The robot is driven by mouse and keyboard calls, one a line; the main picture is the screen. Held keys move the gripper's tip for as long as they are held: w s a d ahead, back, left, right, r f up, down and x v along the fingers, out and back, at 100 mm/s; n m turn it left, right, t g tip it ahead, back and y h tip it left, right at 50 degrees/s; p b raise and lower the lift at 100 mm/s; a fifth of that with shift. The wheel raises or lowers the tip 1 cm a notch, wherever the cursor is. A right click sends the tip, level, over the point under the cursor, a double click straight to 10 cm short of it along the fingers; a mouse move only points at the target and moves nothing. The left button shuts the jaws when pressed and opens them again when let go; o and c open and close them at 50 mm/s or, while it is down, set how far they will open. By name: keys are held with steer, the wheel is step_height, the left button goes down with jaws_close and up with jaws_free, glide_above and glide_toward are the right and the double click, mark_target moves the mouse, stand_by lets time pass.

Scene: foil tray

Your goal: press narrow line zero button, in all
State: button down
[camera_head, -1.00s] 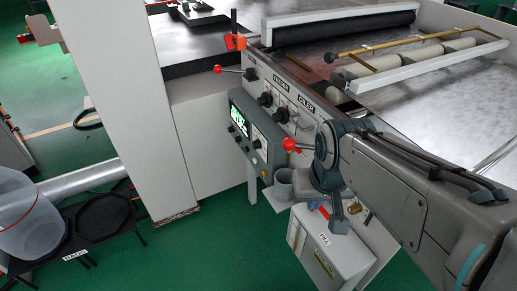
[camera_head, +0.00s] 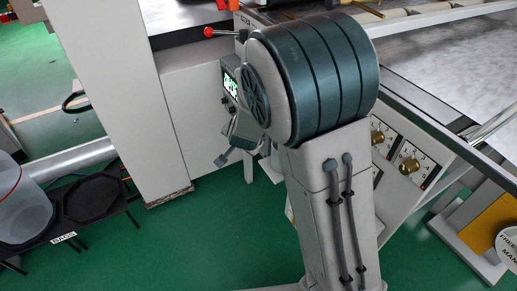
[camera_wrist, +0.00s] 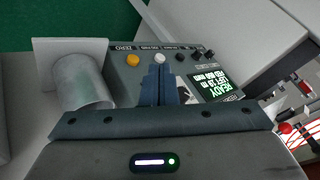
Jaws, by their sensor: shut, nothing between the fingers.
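A dark grey control box (camera_wrist: 150,54) fills the upper middle of the wrist view, its lettering upside down. An orange-yellow button (camera_wrist: 133,60) sits beside the ZERO label. A white button (camera_wrist: 160,58) and several black knobs run to its right, and a lit green-and-white display (camera_wrist: 210,86) lies below the knobs. My gripper (camera_wrist: 161,70) is shut and empty, its fingertips pointing at the panel just below the white button in the picture. I cannot tell whether they touch.
A grey cylindrical cup (camera_wrist: 82,82) on a bracket is left of the box in the wrist view. In the head view, a red-knobbed lever (camera_head: 209,32) stands above the panel. A white post (camera_head: 125,90) and a clear bin (camera_head: 20,205) are at left.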

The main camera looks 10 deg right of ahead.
steer(key=w+a+f+m+t+h+b, duration=0.2)
steer(key=f+t+h+b, duration=0.1)
steer(key=f, duration=0.4)
steer(key=w+a+f+m+t+h+b, duration=0.1)
steer(key=w+a+f+t+h+b, duration=0.2)
steer(key=f, duration=0.3)
steer(key=shift+w+f+m+t+h+b, duration=0.25)
steer(key=shift+f+m+t+h+b, duration=0.15)
steer(key=shift+t+h, duration=0.1)
steer(key=shift+d, duration=0.1)
steer(key=w+d+b, duration=0.1)
steer(key=w+d, duration=0.2)
steer(key=d, duration=0.5)
steer(key=shift+w+b, duration=0.2)
steer(key=shift+b, duration=0.1)
steer(key=shift+d, duration=0.15)
stand_by(1.1)
steer(key=shift+w+d+b, duration=0.15)
steer(key=shift+d+b, duration=0.15)
steer(key=shift+b, duration=0.05)
